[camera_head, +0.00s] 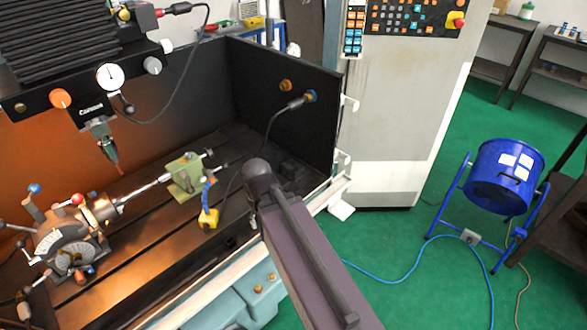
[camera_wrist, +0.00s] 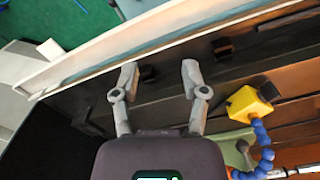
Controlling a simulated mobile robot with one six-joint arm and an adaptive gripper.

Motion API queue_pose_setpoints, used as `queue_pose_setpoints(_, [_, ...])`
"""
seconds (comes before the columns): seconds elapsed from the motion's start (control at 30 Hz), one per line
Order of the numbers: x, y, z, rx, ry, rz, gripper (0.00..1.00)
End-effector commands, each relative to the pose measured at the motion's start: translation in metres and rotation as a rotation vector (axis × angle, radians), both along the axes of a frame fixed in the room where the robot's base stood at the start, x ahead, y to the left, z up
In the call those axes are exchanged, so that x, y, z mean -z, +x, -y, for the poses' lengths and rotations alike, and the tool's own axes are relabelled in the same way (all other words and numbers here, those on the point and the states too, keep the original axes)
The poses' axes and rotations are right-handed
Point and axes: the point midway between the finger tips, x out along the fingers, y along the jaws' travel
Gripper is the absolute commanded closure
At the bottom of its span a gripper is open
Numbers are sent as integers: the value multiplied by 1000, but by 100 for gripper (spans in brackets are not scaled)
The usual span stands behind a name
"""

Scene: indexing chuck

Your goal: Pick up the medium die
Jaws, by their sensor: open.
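In the wrist view my gripper (camera_wrist: 159,76) is open, with its two grey fingers spread apart over the dark machine bed. A small dark block (camera_wrist: 148,74) shows between the fingertips, closer to the left one; I cannot tell how far below them it is. A second small dark block (camera_wrist: 222,47) lies to the right, beyond the right fingertip. Both may be dice, but they are too dark for me to tell which is the medium die. In the head view my arm hides my gripper and this part of the bed.
A yellow magnetic base with a blue segmented hose (camera_wrist: 248,103) stands right of my gripper. A pale rail (camera_wrist: 110,45) edges the bed. The head view shows the indexing chuck (camera_head: 70,240), a green tailstock (camera_head: 187,175) and a dark enclosure wall (camera_head: 285,105).

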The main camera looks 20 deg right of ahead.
Motion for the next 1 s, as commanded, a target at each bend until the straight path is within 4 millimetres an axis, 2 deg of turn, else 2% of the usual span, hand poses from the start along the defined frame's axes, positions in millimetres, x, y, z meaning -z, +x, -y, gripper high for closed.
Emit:
queue_pose_setpoints(0.2, [0, 0, 0, 0, 0, 0, 43])
queue_pose_setpoints(0.23, [0, 0, 0, 0, 0, 0, 37])
queue_pose_setpoints(0.3, [0, 0, 0, -1, 1, 1, 16])
queue_pose_setpoints(0.37, [1, 1, 1, -3, 5, 3, 0])
queue_pose_setpoints(0.67, [15, 22, 13, -65, 99, 66, 0])
queue_pose_setpoints(0.87, [28, 51, 39, -143, 215, 192, 0])
queue_pose_setpoints(1.0, [34, 73, 67, -197, 284, 318, 0])
